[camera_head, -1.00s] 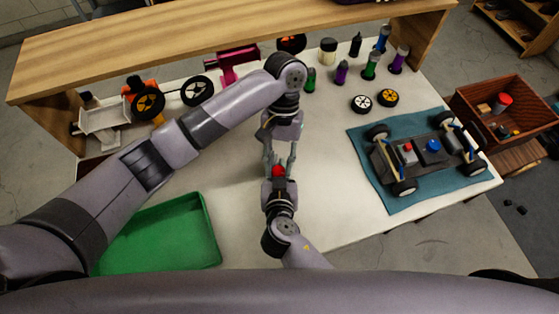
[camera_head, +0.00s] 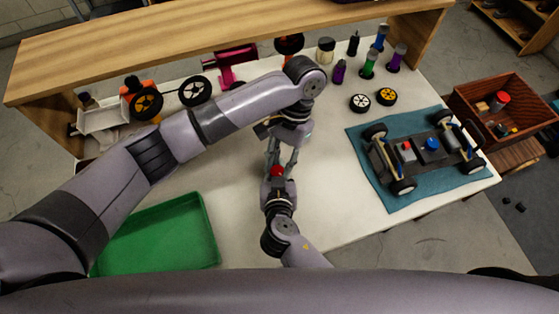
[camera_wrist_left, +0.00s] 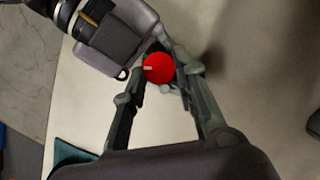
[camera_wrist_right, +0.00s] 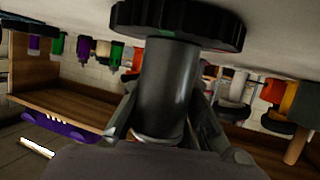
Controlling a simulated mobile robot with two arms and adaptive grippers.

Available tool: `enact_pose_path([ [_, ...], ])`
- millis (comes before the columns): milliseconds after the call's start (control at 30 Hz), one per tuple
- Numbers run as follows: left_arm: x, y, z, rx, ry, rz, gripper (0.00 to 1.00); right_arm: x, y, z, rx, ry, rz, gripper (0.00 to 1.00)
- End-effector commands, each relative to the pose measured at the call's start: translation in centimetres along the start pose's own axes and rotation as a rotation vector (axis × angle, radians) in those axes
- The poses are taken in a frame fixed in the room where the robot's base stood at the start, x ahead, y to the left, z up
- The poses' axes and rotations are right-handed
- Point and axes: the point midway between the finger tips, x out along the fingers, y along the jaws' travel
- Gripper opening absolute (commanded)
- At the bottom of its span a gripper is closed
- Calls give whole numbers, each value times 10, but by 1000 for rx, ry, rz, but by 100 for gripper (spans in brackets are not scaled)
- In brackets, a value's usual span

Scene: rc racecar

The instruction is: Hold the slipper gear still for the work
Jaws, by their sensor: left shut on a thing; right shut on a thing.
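A round red piece (camera_head: 277,171) sits where my two grippers meet, over the middle of the table. It also shows in the left wrist view (camera_wrist_left: 159,68). My left gripper (camera_head: 280,165) reaches down from above, with its fingertips shut on either side of the red piece. My right gripper (camera_wrist_right: 160,135) comes from the near side and is shut on a dark grey cylinder (camera_wrist_right: 168,90). A black disc with a notched rim (camera_wrist_right: 180,20) is at the cylinder's end; it may be the slipper gear. How the red piece joins the cylinder is hidden.
An RC car chassis (camera_head: 425,152) lies on a teal mat (camera_head: 385,195) at the right. A green tray (camera_head: 160,235) is at the front left. Loose wheels (camera_head: 359,102), several bottles (camera_head: 369,64) and a wooden shelf (camera_head: 230,35) stand toward the back.

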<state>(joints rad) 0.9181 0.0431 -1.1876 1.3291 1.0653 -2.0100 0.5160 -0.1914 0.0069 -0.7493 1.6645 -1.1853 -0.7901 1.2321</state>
Motion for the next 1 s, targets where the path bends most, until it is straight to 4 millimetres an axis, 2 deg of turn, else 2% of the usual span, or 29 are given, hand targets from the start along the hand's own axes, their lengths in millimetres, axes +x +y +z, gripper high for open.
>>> enact_pose_path([
  [167,0,0,0,-2,1,0,0,0,0,1,-2,-2,0,0],
  [200,0,0,0,-3,1,0,28,0,0,1,-2,-2,0,0],
  [500,0,0,0,-4,1,1,47,0,0,1,-1,-2,0,0],
  [1000,0,0,0,-17,0,9,47,0,0,1,-1,-2,0,0],
])
